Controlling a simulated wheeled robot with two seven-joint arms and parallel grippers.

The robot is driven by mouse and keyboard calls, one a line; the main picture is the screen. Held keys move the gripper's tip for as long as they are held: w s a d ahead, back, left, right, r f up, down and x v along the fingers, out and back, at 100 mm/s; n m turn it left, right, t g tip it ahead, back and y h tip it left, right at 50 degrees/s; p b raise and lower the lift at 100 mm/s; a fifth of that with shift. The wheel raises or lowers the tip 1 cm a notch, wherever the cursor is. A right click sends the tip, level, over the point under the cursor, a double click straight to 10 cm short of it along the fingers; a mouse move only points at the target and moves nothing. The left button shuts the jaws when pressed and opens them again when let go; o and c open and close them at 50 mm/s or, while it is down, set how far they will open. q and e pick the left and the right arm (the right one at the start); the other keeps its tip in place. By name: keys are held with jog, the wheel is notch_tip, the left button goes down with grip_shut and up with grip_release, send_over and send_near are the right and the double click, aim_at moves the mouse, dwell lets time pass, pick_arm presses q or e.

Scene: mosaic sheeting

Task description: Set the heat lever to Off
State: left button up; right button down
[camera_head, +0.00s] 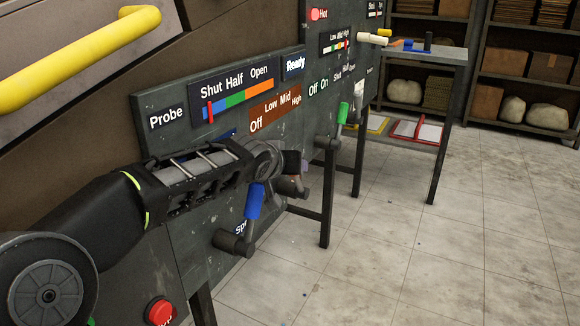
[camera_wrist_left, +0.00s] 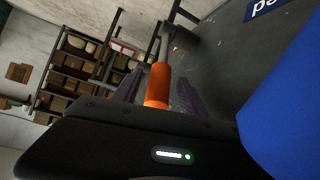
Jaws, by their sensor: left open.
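The heat scale, a brown-orange plate (camera_head: 275,108) marked Off, Low, Mid and High, is on the dark panel in the head view. My left arm reaches across the panel below it, with the left gripper (camera_head: 298,174) near the plate's right side. In the left wrist view an orange lever handle (camera_wrist_left: 158,85) on a grey rod stands between the two dark fingers of the left gripper (camera_wrist_left: 157,92). The fingers are apart; contact with the handle cannot be told. In the head view the gripper hides most of this lever. My right gripper is not in view.
A blue handle (camera_head: 255,200) on a grey crank sticks out below the gripper. A large blue shape (camera_wrist_left: 285,100) fills the wrist view's right side. A green handle (camera_head: 343,112) and a red button (camera_head: 159,311) are on the panel. The floor (camera_head: 400,250) at right is clear.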

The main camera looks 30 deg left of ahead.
pick_arm(q)
jog(key=a+v, duration=0.1)
jog(key=v, duration=0.5)
jog(key=shift+s+d+p, duration=0.3)
jog(key=shift+d+p, duration=0.05)
jog(key=shift+d, duration=0.15)
jog(key=shift+r, duration=0.1)
